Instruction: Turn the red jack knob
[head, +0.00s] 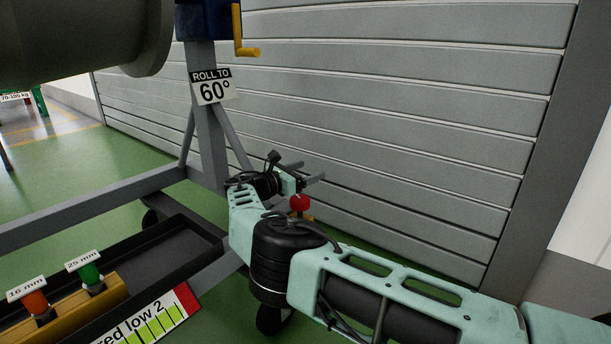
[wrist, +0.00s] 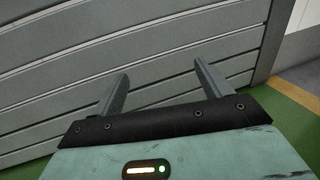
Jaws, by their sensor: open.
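The red knob (head: 299,203) shows in the head view as a small red ball just below and beside my gripper (head: 309,171). My arm partly surrounds it in that view, and what it is mounted on is mostly hidden. My gripper is open and empty, its two grey fingers pointing right towards the grey slatted wall. In the wrist view the fingers (wrist: 160,69) are spread apart with only the wall between them. The red knob does not show in the wrist view. I cannot tell the exact depth between the fingers and the knob.
A grey stand post (head: 208,140) carries a "ROLL TO 60°" sign (head: 212,88) and a yellow crank (head: 248,50). A dark tray (head: 150,252) with orange and green tools stands at lower left. The slatted shutter (head: 400,120) is behind my gripper.

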